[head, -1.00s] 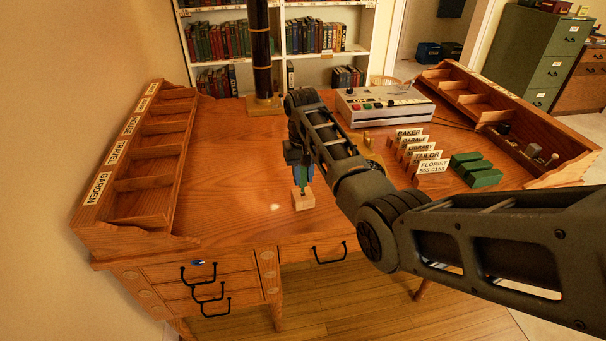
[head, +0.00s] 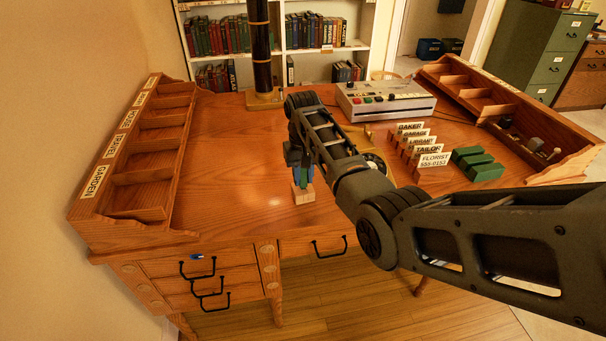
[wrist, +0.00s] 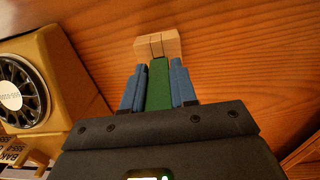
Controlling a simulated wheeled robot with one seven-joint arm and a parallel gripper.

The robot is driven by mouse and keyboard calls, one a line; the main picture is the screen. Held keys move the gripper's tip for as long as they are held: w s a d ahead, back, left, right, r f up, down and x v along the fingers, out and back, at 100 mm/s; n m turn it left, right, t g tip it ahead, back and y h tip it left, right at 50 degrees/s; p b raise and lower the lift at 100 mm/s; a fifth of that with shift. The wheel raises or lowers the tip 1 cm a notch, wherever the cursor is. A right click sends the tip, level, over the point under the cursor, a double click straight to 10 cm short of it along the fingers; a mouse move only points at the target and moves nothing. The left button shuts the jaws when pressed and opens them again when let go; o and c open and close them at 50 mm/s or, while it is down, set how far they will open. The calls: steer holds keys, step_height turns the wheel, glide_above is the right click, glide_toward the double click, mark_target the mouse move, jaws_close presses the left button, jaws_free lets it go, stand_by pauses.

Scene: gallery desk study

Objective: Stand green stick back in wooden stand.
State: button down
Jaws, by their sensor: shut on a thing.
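The green stick (wrist: 159,86) is held upright between the blue fingers of my gripper (wrist: 158,84), which is shut on it. The small pale wooden stand (head: 303,194) sits on the desk directly below my gripper (head: 302,175). In the wrist view the far end of the stick meets the wooden stand (wrist: 171,45), beside dark slot lines in it. I cannot tell how deep the stick's end sits in a slot. In the head view the fingers hide most of the stick.
Labelled card holders (head: 421,148) and green blocks (head: 477,163) stand to the right. A grey device with buttons (head: 384,102) and a dark column (head: 262,50) are behind. A brass rotary-dial object (wrist: 38,88) is close beside my gripper. The desk left of the stand is clear.

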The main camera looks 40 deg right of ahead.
steer(key=shift+f, duration=0.35)
steer(key=c, duration=0.8)
jaws_free()
steer(key=shift+r, duration=0.1)
steer(key=shift+r+b, duration=0.4)
steer(key=shift+r, duration=3.4)
